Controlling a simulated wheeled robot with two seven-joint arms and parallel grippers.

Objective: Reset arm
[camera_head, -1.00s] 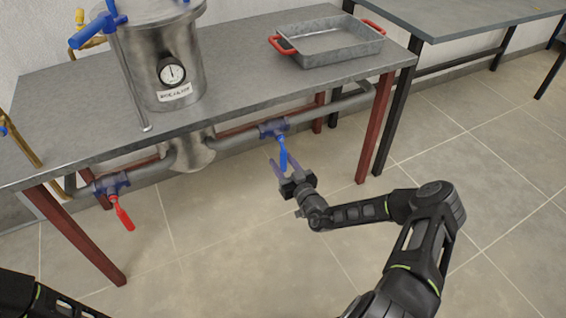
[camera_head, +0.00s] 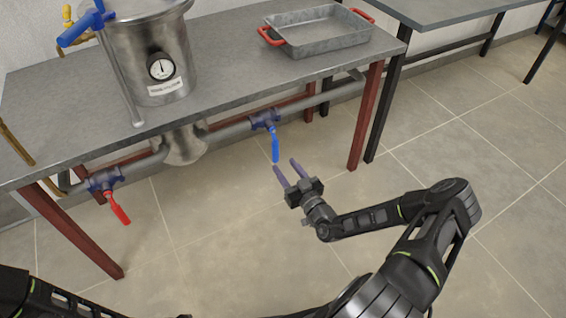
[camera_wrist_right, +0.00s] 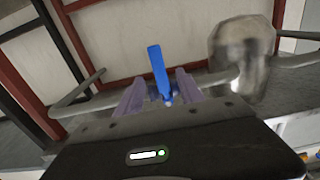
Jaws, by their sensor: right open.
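My right gripper (camera_head: 287,174) is open and empty below the table's front edge, its two purple fingers apart. It points toward the blue valve handle (camera_head: 275,148), which hangs down from the pipe under the table. In the right wrist view the blue handle (camera_wrist_right: 159,72) shows beyond and between the two fingers. A red valve handle (camera_head: 118,208) hangs tilted at the left of the same pipe. Part of my left arm shows at the lower left; its gripper is out of view.
The grey table (camera_head: 235,88) carries a steel vessel (camera_head: 155,50) with a gauge and a metal tray (camera_head: 318,40) with red handles. Red-brown legs (camera_head: 366,118) stand at its corners. A second table (camera_head: 440,12) is at the upper right. The tiled floor in front is free.

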